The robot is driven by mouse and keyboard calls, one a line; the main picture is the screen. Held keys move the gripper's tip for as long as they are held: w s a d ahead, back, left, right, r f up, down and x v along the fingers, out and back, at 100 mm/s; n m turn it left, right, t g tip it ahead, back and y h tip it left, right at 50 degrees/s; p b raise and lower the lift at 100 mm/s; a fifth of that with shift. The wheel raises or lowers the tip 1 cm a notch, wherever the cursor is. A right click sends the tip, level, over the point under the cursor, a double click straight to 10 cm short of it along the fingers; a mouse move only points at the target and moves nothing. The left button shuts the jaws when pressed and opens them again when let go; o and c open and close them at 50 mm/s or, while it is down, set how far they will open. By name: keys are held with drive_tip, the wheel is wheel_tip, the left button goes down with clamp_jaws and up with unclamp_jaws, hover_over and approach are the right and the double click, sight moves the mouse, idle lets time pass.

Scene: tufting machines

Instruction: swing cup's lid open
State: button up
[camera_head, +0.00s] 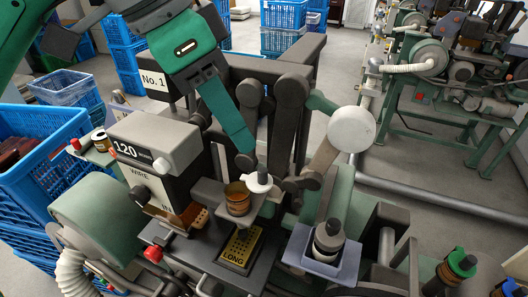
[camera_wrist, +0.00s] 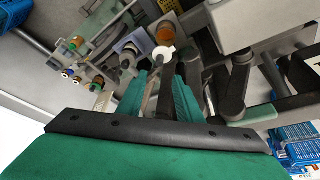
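The amber cup (camera_head: 238,199) stands upright on a grey bracket of the machine, and its mouth looks largely uncovered. Its white lid (camera_head: 258,183) with a dark knob sits off to the cup's right and back side. In the wrist view the amber cup (camera_wrist: 165,34) is at the top centre, with the white lid (camera_wrist: 164,54) beside its near side. My gripper (camera_head: 244,157) points down just above and behind the lid, apparently not touching it. In the wrist view my gripper (camera_wrist: 163,78) shows two green fingers with a gap between them, empty.
Dark machine arms (camera_head: 291,105) stand close to the right of my gripper. A grey 120 control box (camera_head: 152,138) is at left. A black LONG tray (camera_head: 241,248) lies in front of the cup, and a blue-grey holder (camera_head: 322,255) stands to the right.

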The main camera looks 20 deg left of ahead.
sight(262, 170)
drive_tip(key=x, duration=0.9)
drive_tip(key=shift+f, duration=0.45)
clamp_jaws()
